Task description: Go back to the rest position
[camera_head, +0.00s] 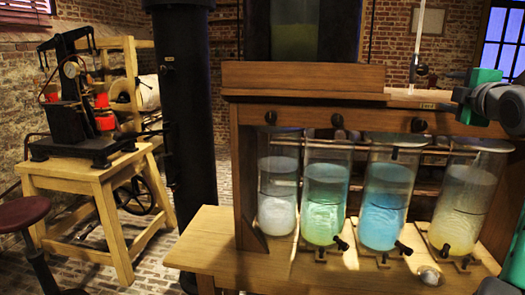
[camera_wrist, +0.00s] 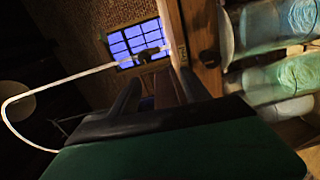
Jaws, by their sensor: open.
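My gripper (camera_wrist: 158,92) is open in the wrist view, its two dark fingers apart with nothing held between them. In the head view my gripper (camera_head: 457,85) shows at the right edge, by the right end of the wooden frame (camera_head: 300,78) above the jars. The green and grey parts behind it are my arm. In the wrist view the frame's beam (camera_wrist: 205,50) lies just beyond the fingers, and I cannot tell whether they touch it. A white cord (camera_wrist: 70,83) loops at left and runs to a small dark piece (camera_wrist: 150,53), also seen in the head view (camera_head: 421,69).
Several glass jars, including a green one (camera_head: 324,205) and a blue one (camera_head: 385,210), stand on a wooden bench (camera_head: 225,245) under the frame. A black column (camera_head: 187,110) stands left of it. A wooden machine table (camera_head: 90,175) and red stool (camera_head: 22,213) are far left.

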